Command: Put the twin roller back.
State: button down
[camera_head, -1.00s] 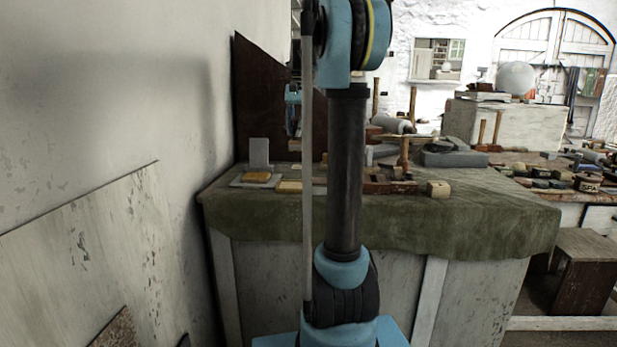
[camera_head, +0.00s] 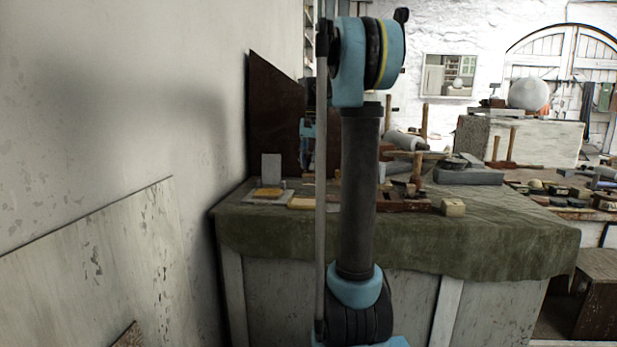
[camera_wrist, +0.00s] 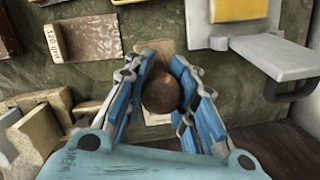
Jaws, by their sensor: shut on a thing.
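My gripper (camera_wrist: 160,95) is shut on a dark brown, round-ended thing (camera_wrist: 161,92), seen end-on between the blue fingers in the wrist view. It looks like the handle of the twin roller; the rest of it is hidden beneath. A pale card lies under it on the green cloth. In the head view my arm hides most of the gripper, and only a little light blue shows left of the arm. A grey roller (camera_head: 405,141) with wooden parts lies at the back of the bench.
The green-covered bench (camera_head: 480,240) carries a yellow pad (camera_head: 267,193) on a grey plate, which also shows at top right in the wrist view (camera_wrist: 238,9). A brown block (camera_wrist: 92,38) and pale blocks (camera_wrist: 38,137) lie left of the gripper. A wall stands close on the left.

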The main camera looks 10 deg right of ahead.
aim_at(310, 172)
jog(key=shift+f, duration=2.05)
jog(key=c, duration=1.3)
grip_release()
jog(key=r, duration=0.4)
jog(key=w+d+r, duration=0.1)
jog(key=r, duration=0.7)
jog(key=shift+w+d, duration=0.2)
